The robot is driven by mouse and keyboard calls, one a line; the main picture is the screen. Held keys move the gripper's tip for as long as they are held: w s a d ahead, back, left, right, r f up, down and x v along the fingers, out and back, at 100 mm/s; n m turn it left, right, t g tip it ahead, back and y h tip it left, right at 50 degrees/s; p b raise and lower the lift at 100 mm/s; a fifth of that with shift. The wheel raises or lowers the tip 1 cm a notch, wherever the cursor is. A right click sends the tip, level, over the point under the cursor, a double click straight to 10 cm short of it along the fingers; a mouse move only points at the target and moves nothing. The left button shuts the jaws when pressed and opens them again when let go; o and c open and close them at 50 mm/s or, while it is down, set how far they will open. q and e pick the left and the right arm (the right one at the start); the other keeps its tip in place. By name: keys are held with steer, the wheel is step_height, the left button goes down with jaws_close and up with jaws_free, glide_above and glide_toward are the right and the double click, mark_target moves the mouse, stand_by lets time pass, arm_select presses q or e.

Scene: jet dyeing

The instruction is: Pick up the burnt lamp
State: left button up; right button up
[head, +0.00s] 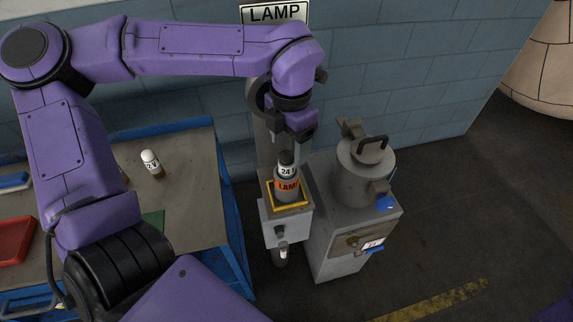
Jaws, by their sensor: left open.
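A lamp with a dark top and a white "24 V" band (286,168) stands upright in a grey holder with an orange "LAMP" label (287,186), on a post with a yellow-edged top. Its dark top suggests the burnt lamp. My left gripper (300,134) is open, just above and slightly right of this lamp, apart from it and empty. My right gripper is not in view.
The workbench (195,160) with blue edges holds a red tray (12,240), a blue item (14,181) and a green patch (154,219). A grey lidded vessel (362,175) stands on a cabinet (340,255) close right of the lamp post. A "LAMP" sign (274,12) hangs on the block wall behind.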

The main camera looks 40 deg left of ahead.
mark_target(288, 162)
arm_select(q)
steer(key=f, duration=0.1)
steer(key=f+p, duration=0.1)
steer(key=f, duration=0.3)
steer(key=shift+s+f+p, duration=0.1)
steer(key=shift+s+p, duration=0.15)
steer(key=shift+p, duration=0.05)
steer(key=shift+f, duration=0.25)
steer(key=c, duration=1.2)
